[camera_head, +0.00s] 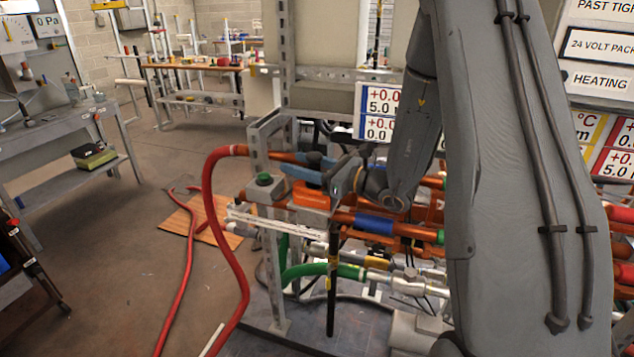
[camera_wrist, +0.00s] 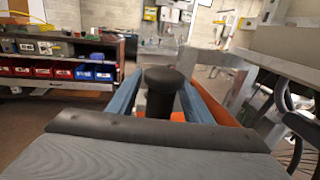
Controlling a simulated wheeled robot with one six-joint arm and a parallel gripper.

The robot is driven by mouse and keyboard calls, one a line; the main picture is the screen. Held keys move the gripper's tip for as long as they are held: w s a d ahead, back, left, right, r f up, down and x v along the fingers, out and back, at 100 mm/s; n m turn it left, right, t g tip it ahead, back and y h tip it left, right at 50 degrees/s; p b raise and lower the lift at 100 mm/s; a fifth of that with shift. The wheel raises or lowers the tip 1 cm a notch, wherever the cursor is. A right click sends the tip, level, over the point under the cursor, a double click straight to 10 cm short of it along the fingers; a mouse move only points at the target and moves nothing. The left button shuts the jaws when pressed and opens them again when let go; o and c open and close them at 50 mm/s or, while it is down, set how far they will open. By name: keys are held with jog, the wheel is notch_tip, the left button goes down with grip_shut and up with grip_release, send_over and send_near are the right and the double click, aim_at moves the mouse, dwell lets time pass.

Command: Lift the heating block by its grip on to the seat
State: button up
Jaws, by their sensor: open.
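The heating block appears to be the orange body (camera_head: 310,197) under my gripper in the head view; its orange top also shows in the wrist view (camera_wrist: 231,121). Its grip looks like the black, round-topped knob (camera_wrist: 165,80), upright in the wrist view. My gripper (camera_head: 308,168) is open, with one blue finger on each side of the knob in the wrist view (camera_wrist: 164,97). Whether the fingers touch the knob cannot be told. In the head view the gripper hides the knob. I cannot make out which part is the seat.
A grey box with a green button (camera_head: 264,180) stands just left of the gripper. A red hose (camera_head: 208,190) loops down to the floor. Orange pipes (camera_head: 400,230) and a green hose (camera_head: 320,268) lie below and right. A grey metal post (camera_head: 286,60) rises behind. Open floor lies left.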

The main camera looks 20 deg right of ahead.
jog(key=shift+c, duration=0.5)
grip_shut()
dwell(0.8)
